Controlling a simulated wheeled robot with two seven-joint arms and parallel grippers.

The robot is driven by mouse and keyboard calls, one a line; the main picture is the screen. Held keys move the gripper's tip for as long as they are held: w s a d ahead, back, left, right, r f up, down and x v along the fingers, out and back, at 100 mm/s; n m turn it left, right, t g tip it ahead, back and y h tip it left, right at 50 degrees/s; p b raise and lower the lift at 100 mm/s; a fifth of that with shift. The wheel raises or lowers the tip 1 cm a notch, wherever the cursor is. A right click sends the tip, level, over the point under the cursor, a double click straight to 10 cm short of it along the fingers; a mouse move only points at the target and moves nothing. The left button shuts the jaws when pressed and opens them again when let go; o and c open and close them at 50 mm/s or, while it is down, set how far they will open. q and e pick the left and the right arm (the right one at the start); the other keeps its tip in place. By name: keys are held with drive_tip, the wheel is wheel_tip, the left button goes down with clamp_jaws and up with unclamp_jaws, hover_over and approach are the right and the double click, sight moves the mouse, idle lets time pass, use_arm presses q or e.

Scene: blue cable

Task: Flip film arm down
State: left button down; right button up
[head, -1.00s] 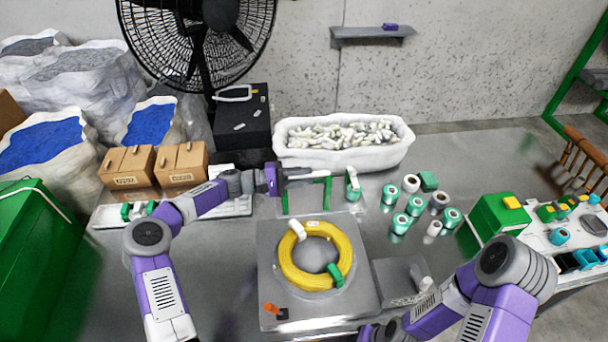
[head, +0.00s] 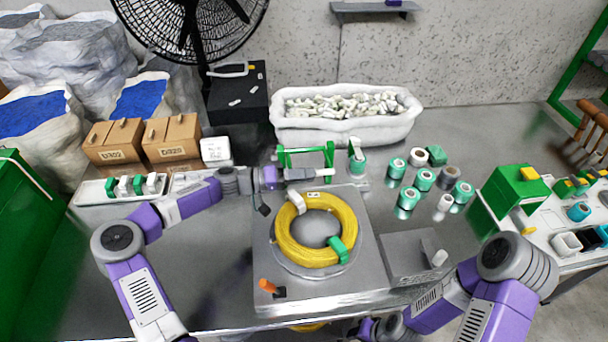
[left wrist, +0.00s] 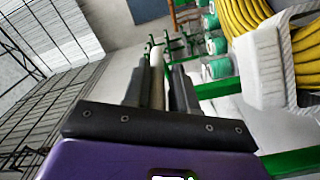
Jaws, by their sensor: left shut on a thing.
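The film arm appears as a green frame (head: 329,155) at the back of the grey machine plate, behind the yellow cable coil. My left gripper (head: 312,173) reaches in from the left, just in front of this frame. In the left wrist view my two dark fingers (left wrist: 160,92) are shut on a pale rod (left wrist: 157,62), apparently part of the film arm. The grip hides the frame's front part. A green film roll (head: 357,162) stands just right of my fingertips. My right gripper (head: 365,329) is at the bottom edge, its fingers not clearly visible.
The yellow coil (head: 343,215) lies on the machine plate (head: 350,285), with a white clip and a green clip on it. Several green and white rolls (head: 424,180) stand to the right. A white bin (head: 345,129) stands behind.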

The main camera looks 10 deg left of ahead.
use_arm(q)
drive_tip(key=shift+a+f+b, duration=0.1)
drive_tip(key=shift+f+b, duration=0.35)
drive_tip(key=shift+f, duration=0.2)
drive_tip(key=c, duration=1.1)
unclamp_jaws()
drive_tip(key=shift+w+f, duration=0.15)
drive_tip(key=shift+o, duration=0.2)
drive_tip(key=p+v, duration=0.1)
drive_tip(key=v, duration=0.6)
drive_tip(key=shift+s+a+p, duration=0.25)
drive_tip(key=shift+p, duration=0.05)
